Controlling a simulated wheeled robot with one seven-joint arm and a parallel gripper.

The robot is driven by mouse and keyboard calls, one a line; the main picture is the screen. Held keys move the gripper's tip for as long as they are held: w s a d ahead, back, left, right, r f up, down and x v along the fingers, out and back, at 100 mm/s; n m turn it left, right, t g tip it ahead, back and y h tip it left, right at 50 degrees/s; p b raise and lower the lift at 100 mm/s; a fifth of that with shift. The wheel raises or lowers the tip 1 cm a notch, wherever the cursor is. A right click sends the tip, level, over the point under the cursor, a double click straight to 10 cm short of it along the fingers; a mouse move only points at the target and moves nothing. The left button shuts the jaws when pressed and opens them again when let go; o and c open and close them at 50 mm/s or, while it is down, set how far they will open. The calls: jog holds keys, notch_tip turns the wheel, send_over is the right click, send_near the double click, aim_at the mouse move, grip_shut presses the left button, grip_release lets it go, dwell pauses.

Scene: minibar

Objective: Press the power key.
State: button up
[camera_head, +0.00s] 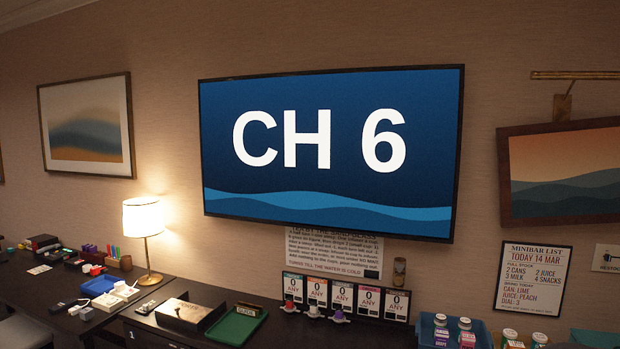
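A wall-mounted television (330,150) is switched on and shows "CH 6" in white on a blue picture with waves. My gripper is not in view.
A lit lamp (145,225) stands on the desk. A dark box (187,314) and a green tray (235,327) lie to its right. Several cards (342,297) stand under the television. A blue crate (428,330) with bottles is at the lower right.

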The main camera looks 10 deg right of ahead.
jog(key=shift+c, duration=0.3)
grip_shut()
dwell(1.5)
